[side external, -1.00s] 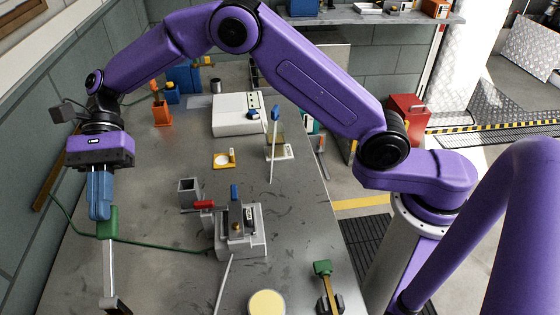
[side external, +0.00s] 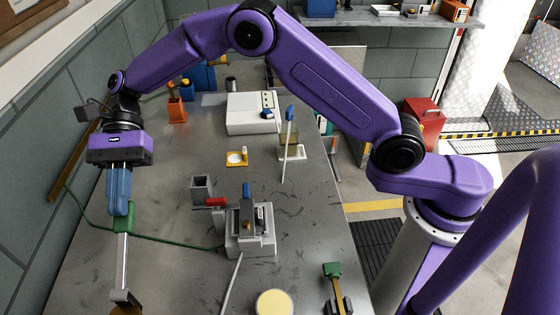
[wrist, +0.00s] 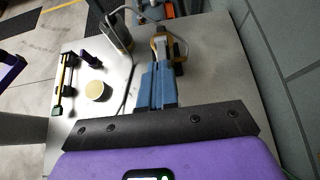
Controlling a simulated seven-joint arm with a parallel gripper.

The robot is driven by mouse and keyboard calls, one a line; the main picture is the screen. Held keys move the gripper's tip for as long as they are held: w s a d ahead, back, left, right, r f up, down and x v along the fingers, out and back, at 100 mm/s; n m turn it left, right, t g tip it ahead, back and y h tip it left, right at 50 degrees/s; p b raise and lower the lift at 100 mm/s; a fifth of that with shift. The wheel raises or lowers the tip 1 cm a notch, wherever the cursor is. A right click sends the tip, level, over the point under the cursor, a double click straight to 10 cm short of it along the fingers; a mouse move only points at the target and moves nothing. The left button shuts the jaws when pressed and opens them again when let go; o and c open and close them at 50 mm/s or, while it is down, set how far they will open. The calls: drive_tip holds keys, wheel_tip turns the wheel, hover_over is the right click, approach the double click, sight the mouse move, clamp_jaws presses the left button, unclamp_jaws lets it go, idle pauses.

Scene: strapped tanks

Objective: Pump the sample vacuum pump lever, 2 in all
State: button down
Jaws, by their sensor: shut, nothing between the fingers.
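A lever with a green grip (side external: 124,222) and a grey metal bar (side external: 122,262) stands nearly upright at the left front of the bench, rising from a base cut off by the lower picture edge. I take it to be the pump lever; no label is readable. My gripper (side external: 119,212) points down with its blue fingers shut and empty. The fingertips are at the green grip, overlapping it in the side view; I cannot tell whether they touch. In the wrist view the shut fingers (wrist: 157,85) point toward a tan and dark fixture (wrist: 168,48).
A grey device with red and blue handles (side external: 248,240) stands mid-bench, a green cord (side external: 170,242) running left from it. A second green-handled lever (side external: 333,270) and a round cream-topped thing (side external: 274,303) are at the front. The wall (side external: 45,150) is close on the left.

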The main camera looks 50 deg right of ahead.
drive_tip(key=f, duration=0.2)
drive_tip(key=w+d+f, duration=0.1)
drive_tip(key=shift+d+f, duration=0.1)
drive_tip(key=shift+f, duration=0.1)
idle(0.7)
drive_tip(key=shift+r, duration=0.15)
drive_tip(key=shift+s+a+r, duration=0.2)
drive_tip(key=shift+a+r, duration=0.05)
drive_tip(key=shift+r, duration=0.5)
drive_tip(key=shift+s+a+r, duration=0.25)
drive_tip(key=shift+r, duration=0.5)
drive_tip(key=shift+s+a+r, duration=0.2)
drive_tip(key=shift+a+r, duration=0.05)
drive_tip(key=shift+r, duration=0.6)
drive_tip(key=shift+s+a+r, duration=0.25)
drive_tip(key=shift+r, duration=0.2)
drive_tip(key=v, duration=0.7)
drive_tip(key=shift+s, duration=0.1)
